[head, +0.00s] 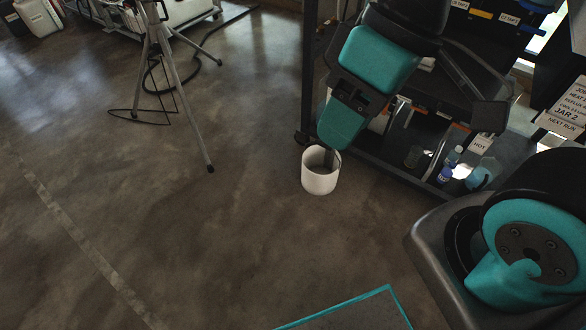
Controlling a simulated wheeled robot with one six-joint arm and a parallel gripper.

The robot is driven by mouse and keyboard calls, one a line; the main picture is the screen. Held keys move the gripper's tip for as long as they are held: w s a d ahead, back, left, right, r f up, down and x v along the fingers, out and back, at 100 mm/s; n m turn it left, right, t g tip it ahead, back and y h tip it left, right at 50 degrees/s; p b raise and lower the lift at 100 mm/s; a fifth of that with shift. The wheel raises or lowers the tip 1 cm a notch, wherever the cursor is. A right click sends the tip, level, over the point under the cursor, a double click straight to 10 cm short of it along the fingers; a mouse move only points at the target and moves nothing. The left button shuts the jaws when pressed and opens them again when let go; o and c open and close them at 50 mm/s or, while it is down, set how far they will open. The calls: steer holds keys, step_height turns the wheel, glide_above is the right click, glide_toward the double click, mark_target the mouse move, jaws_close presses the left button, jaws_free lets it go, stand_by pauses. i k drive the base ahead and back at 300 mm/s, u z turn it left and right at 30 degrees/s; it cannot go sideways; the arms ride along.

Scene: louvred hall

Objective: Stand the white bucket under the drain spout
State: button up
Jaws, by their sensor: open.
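The white bucket (320,182) stands upright on the dark floor, near the middle of the head view, just in front of a shelved cart. My arm reaches down to it from the upper right. My gripper (330,160) is at the bucket's mouth, and a grey finger shows over or inside the opening. The jaws are open; I cannot tell whether a finger touches the bucket wall. The arm hides part of the far side of the rim. I cannot make out a drain spout in this view.
The dark cart (384,176) with bottles (446,170) on its low shelf stands close behind and right of the bucket. A tripod (179,85) with a black cable stands at the upper left. Open floor lies left and in front. A teal-edged panel (350,316) shows at the bottom.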

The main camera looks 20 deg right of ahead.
mark_target(321, 163)
steer(key=z, duration=0.1)
steer(key=i, duration=0.95)
steer(key=z, duration=0.5)
